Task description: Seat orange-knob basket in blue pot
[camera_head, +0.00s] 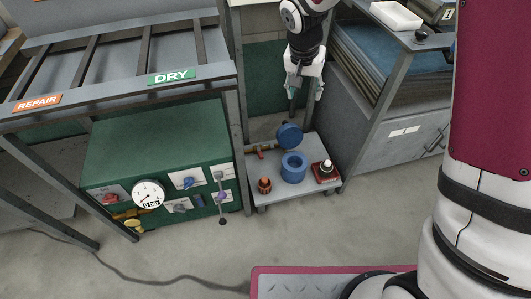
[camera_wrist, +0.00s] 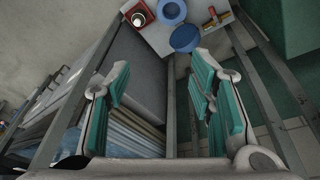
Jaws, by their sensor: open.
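The blue pot (camera_head: 293,167) stands upright in the middle of a low grey platform, its round opening facing up. The wrist view shows part of the pot (camera_wrist: 172,10) at the top edge. The orange-knob basket (camera_head: 264,185), small and dark with an orange top, stands on the platform's front left, apart from the pot. I do not see the basket in the wrist view. My gripper (camera_head: 304,90) hangs above and behind the platform, fingers open. In the wrist view the gripper (camera_wrist: 158,76) has nothing between its fingers.
A blue disc (camera_head: 289,135) is behind the pot, a red-handled part (camera_head: 260,152) to its left. A green gauge panel (camera_head: 160,150) flanks the platform on the left, a grey cabinet (camera_head: 385,145) on the right.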

